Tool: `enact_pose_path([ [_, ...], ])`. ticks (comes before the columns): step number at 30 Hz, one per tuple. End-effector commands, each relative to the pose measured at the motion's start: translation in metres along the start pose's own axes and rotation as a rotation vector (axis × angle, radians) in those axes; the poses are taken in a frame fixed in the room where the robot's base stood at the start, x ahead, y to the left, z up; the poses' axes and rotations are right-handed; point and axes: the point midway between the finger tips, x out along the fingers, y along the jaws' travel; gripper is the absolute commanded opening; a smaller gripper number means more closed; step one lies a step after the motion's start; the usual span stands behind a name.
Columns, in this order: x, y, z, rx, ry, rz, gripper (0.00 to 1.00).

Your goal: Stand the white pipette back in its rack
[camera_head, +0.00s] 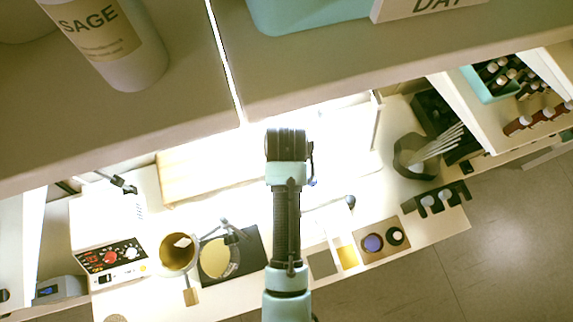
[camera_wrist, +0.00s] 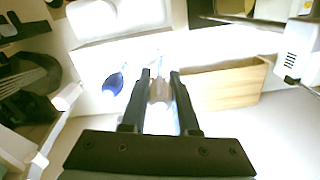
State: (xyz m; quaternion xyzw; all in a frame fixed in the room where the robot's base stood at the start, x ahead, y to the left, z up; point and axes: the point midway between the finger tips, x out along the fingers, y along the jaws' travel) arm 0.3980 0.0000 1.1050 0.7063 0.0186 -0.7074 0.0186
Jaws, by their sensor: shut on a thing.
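My gripper (camera_wrist: 160,78) points down over the brightly lit counter in the wrist view. Its two dark fingers are shut on a slim pale thing with a brownish part (camera_wrist: 159,92), which looks like the white pipette; glare and the fingers hide most of it. In the head view my gripper (camera_head: 286,140) is at the middle, above the glaring work area, and the held thing cannot be made out. A dark rack (camera_head: 440,198) with pale round tops in it stands at the right end of the counter, well right of my gripper.
A dark many-sided holder with white strips (camera_head: 412,157) stands behind the rack. A wooden box (camera_wrist: 225,86) is close to the fingers. A blue-ended object (camera_wrist: 112,84) is left of them. A shelf (camera_head: 330,75) overhangs the back.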

Motion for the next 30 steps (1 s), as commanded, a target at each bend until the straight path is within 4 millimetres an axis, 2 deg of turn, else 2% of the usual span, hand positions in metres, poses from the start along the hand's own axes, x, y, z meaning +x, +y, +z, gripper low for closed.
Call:
enact_pose_path([
  [30,0.019,0.000,0.000,0.000,-0.001,0.000,0.15],
])
